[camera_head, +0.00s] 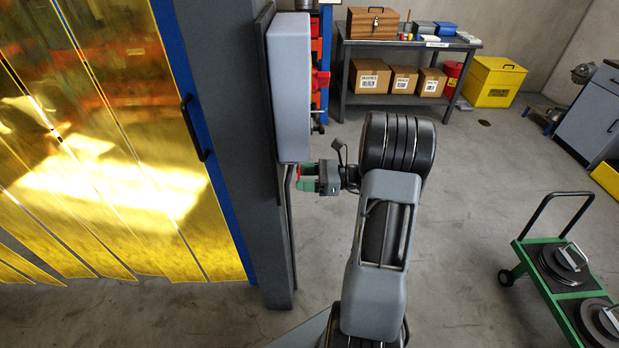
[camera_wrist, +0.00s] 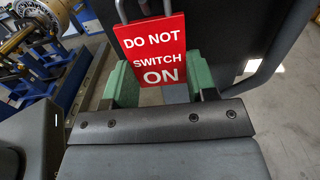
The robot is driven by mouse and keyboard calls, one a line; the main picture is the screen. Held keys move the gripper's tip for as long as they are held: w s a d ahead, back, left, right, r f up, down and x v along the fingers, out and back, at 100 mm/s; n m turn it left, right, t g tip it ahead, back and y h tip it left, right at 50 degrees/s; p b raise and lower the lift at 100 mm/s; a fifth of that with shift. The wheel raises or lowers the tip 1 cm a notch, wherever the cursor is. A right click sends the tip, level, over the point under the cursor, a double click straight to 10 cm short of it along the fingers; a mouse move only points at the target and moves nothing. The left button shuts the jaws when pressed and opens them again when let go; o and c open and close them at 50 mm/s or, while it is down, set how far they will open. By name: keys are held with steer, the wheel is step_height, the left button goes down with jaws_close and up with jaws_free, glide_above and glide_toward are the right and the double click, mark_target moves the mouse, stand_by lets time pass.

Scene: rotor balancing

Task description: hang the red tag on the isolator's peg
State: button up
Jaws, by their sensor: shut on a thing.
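My gripper (camera_head: 308,179) has green fingers and is shut on the red tag (camera_wrist: 150,52). In the wrist view the tag faces me upright, reads "DO NOT SWITCH ON", and has a grey loop (camera_wrist: 145,8) at its top, cut off by the frame edge. In the head view only a red sliver of the tag (camera_head: 298,172) shows at the fingertips. A grey box (camera_head: 289,90), which looks like the isolator, is fixed to the post. My gripper is just below its lower right corner. A red handle-like part (camera_head: 321,81) shows at its right edge.
A grey conduit (camera_head: 289,215) runs down the post (camera_head: 225,130) below the box, close to my fingertips. A yellow strip curtain (camera_head: 100,150) is at the left. A green cart (camera_head: 565,285) stands at the lower right. The floor between is clear.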

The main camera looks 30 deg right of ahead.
steer(key=shift+w+a+f, duration=0.2)
steer(key=shift+w+a, duration=0.05)
steer(key=shift+a, duration=0.25)
steer(key=shift+w+a+f, duration=0.15)
steer(key=shift+w+a, duration=0.1)
steer(key=shift+a, duration=0.2)
steer(key=shift+w+a, duration=0.1)
stand_by(0.4)
steer(key=o, duration=1)
steer(key=shift+o, duration=0.2)
steer(key=shift+f, duration=0.1)
steer(key=b+v, duration=0.1)
steer(key=v, duration=1.2)
steer(key=shift+s+d, duration=0.2)
steer(key=shift+d, duration=0.15)
